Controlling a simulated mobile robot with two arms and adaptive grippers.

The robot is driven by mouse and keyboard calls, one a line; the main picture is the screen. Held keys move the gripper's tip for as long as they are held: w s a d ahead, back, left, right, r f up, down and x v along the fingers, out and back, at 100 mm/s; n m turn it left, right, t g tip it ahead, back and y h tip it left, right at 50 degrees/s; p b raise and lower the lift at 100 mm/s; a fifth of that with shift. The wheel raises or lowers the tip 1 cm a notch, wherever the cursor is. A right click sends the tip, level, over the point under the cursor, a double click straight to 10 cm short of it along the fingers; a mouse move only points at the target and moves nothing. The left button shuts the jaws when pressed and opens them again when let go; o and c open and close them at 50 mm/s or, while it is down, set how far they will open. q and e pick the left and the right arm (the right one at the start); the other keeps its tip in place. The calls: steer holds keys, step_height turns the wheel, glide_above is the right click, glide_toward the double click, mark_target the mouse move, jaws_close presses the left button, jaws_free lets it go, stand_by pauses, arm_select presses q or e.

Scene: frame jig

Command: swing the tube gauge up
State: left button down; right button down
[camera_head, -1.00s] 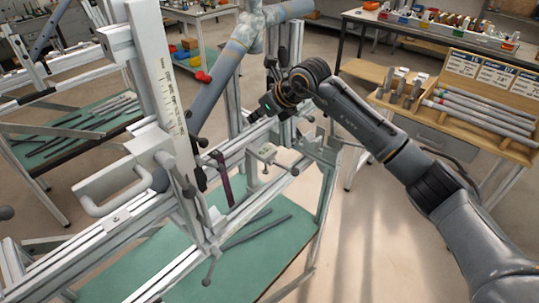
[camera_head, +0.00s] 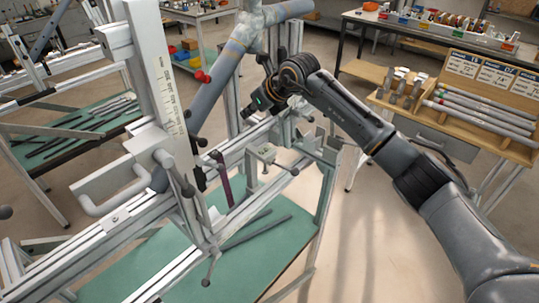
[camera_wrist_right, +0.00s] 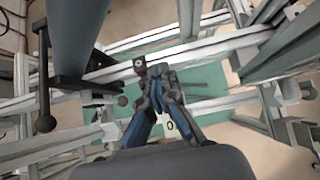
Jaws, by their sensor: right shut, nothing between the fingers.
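My right gripper (camera_head: 252,107) is in the upper middle of the head view, above the jig rails and just right of the thick grey-blue tube (camera_head: 215,92). In the wrist view the right gripper (camera_wrist_right: 152,70) is shut and empty, over the rails. A dark purple flat arm (camera_head: 222,180) hangs down at the near rail; it may be the tube gauge, but I cannot tell for sure. It is apart from the gripper, below and left of it. In the wrist view a thick grey tube (camera_wrist_right: 77,40) passes left of the fingers. My left gripper does not show.
A white upright with a scale (camera_head: 165,85) and a looped white handle (camera_head: 105,195) stand at left. A small clamp bracket (camera_head: 262,155) sits on the rails. A green shelf (camera_head: 170,270) lies below. A wooden rack with tubes (camera_head: 485,110) is at right; open floor lies before it.

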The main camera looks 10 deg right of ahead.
steer(key=shift+w+a, duration=0.75)
steer(key=shift+w, duration=0.1)
steer(key=shift+f, duration=0.1)
steer(key=shift+w+a+f+b, duration=0.25)
steer(key=shift+w+a+b, duration=0.4)
steer(key=shift+w, duration=0.3)
steer(key=c, duration=1.3)
jaws_free()
